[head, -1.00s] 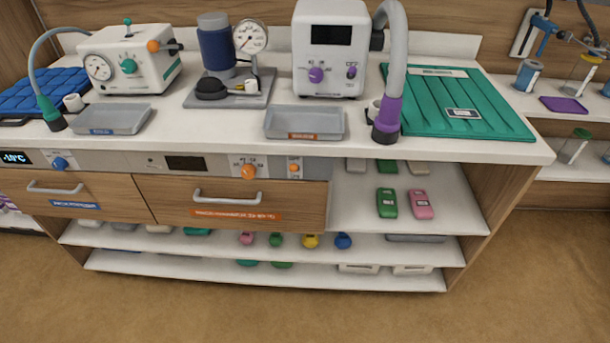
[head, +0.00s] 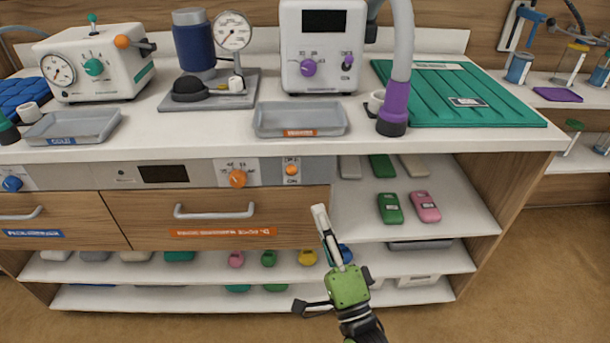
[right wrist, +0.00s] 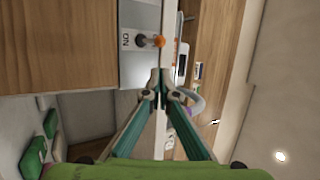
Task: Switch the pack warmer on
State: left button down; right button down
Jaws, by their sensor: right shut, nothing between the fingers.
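The pack warmer is the drawer unit with an orange-labelled wooden front (head: 150,218) and a grey panel strip above it. The strip carries a dark display (head: 163,173), an orange dial (head: 237,179) and a small orange-tipped switch (head: 291,170). The switch also shows in the right wrist view (right wrist: 158,41), beside an "ON" mark. My right gripper (head: 319,210) is shut and empty, in front of the drawer's right end, below and right of the switch. In the right wrist view its fingertips (right wrist: 163,76) meet below the switch, apart from it. My left gripper is out of view.
Above the panel, a grey tray (head: 300,120) and a white device (head: 322,50) stand on the counter (head: 200,138). A hose with a purple end (head: 393,105) stands right of them. Open shelves with green and pink packs (head: 425,207) lie to the right.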

aim_at(291, 169)
jog(key=x, duration=0.9)
jog(key=shift+w+a, duration=0.1)
jog(key=shift+w+a+r, duration=0.1)
jog(key=shift+w+r, duration=0.05)
jog(key=shift+w, duration=0.25)
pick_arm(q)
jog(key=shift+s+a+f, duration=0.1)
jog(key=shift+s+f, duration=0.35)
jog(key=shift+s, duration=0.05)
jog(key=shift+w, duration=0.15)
